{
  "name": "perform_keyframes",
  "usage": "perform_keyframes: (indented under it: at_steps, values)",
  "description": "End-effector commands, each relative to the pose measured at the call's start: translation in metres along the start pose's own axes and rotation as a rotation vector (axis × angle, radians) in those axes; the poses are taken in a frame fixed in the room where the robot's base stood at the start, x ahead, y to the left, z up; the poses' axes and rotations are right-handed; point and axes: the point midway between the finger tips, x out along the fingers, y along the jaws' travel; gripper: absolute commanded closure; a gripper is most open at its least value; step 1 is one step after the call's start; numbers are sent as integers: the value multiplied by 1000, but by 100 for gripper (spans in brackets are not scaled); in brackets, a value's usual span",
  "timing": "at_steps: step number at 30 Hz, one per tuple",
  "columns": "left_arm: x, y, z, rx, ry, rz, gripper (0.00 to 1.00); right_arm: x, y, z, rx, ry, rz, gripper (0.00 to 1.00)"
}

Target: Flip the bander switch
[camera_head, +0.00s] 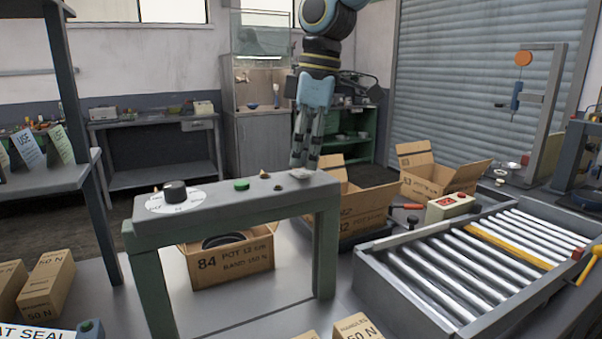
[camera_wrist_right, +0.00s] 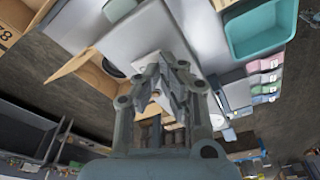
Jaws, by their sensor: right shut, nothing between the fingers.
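The bander (camera_head: 240,209) is a grey-green arch over a bench, with a panel along its top bar. The panel carries a black dial (camera_head: 175,191) on a white plate, a green button (camera_head: 241,184) and small brass-coloured parts (camera_head: 264,174). A pale plate (camera_head: 300,174) lies at the bar's right end; I cannot make out a switch lever on it. My right gripper (camera_head: 304,163) points down just above that plate, shut and empty; I cannot tell if it touches. Its closed fingers also show in the right wrist view (camera_wrist_right: 165,80). My left gripper is not in view.
A carton marked 84 (camera_head: 232,262) with a dark pan stands under the arch. Open cartons (camera_head: 362,212) stand behind its right end. A roller conveyor (camera_head: 400,292) fills the right side. A shelf post (camera_head: 85,150) rises at left. The right wrist view shows a teal bin (camera_wrist_right: 262,32).

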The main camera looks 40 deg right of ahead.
Motion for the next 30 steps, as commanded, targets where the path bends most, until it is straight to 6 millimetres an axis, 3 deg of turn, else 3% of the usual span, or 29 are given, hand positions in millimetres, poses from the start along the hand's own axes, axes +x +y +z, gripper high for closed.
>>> perform_keyframes:
  at_steps: [23, 30]
  values:
    - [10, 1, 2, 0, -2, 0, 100, 12, 0, 2, 0, 0, 0, 100]
    - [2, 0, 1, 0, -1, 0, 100, 3, 0, 0, 0, 0, 0, 100]
